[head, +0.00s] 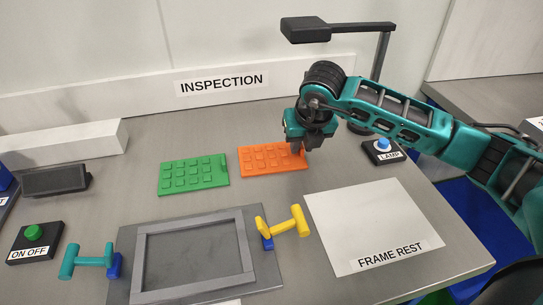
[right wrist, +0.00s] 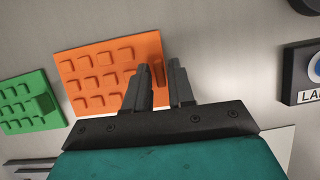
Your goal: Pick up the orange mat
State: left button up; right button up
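The orange mat (head: 268,160) lies flat on the grey bench, with rows of raised pads on top. My right gripper (head: 302,148) is over its right end and hides part of it. In the right wrist view, the mat (right wrist: 100,75) runs under the fingers. The two fingers (right wrist: 160,78) are apart, with the mat's right end showing between them. I cannot tell whether they touch it. My left gripper is not in view.
A green mat (head: 193,175) lies left of the orange one. A grey frame (head: 140,265) with yellow (head: 290,224) and teal (head: 85,261) handles is in front. The lamp button (head: 383,147) and a lamp post (head: 381,60) stand to the right. The white frame rest (head: 365,215) is clear.

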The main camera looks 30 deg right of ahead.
grip_shut()
jog(key=shift+w+d+r, duration=0.1)
jog(key=shift+r, duration=0.15)
dwell(0.5)
